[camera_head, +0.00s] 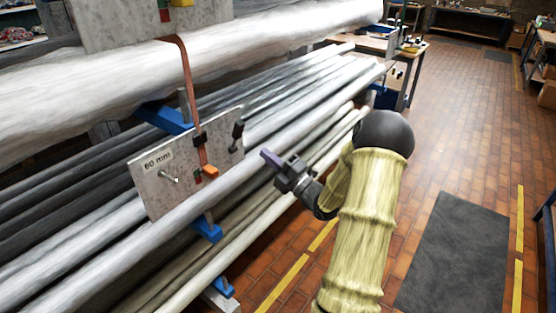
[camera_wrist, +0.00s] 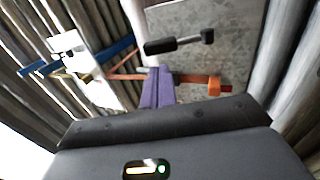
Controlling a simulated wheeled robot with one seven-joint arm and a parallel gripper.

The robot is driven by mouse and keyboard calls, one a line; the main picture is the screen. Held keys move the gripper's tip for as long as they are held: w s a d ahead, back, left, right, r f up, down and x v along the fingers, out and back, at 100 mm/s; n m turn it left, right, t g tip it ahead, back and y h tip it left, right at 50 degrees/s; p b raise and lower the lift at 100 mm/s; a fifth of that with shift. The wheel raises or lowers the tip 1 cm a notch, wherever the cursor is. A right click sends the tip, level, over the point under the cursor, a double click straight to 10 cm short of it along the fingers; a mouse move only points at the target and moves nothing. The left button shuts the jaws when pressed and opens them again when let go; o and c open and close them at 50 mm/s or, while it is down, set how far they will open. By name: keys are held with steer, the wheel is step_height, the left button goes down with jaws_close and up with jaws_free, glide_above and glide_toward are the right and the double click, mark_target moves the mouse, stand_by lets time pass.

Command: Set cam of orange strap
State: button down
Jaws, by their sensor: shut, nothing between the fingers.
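An orange-brown strap (camera_head: 187,75) hangs from the upper plate down over a grey plate marked "60 mm" (camera_head: 150,187). A black buckle (camera_head: 199,140) sits on the strap, with a small orange block (camera_head: 209,171), likely the cam, at its lower end. In the wrist view the orange block (camera_wrist: 214,84) lies right of my fingers. My gripper (camera_head: 267,156) has purple fingers, shut and empty, to the right of the plate and apart from it. In the wrist view the fingers (camera_wrist: 156,70) overlap the strap line; contact cannot be told.
A black handle (camera_head: 237,130) stands out at the plate's right edge; it also shows in the wrist view (camera_wrist: 175,45). A metal peg (camera_head: 168,176) sticks out lower left. Long pipes lie on blue supports (camera_head: 207,230) behind.

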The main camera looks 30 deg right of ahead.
mark_target(241, 132)
steer(key=p+x, duration=0.3)
steer(key=x, duration=0.4)
steer(key=shift+r, duration=0.1)
steer(key=shift+w+a, duration=0.15)
steer(key=shift+w, duration=0.3)
steer(key=shift+r, duration=0.1)
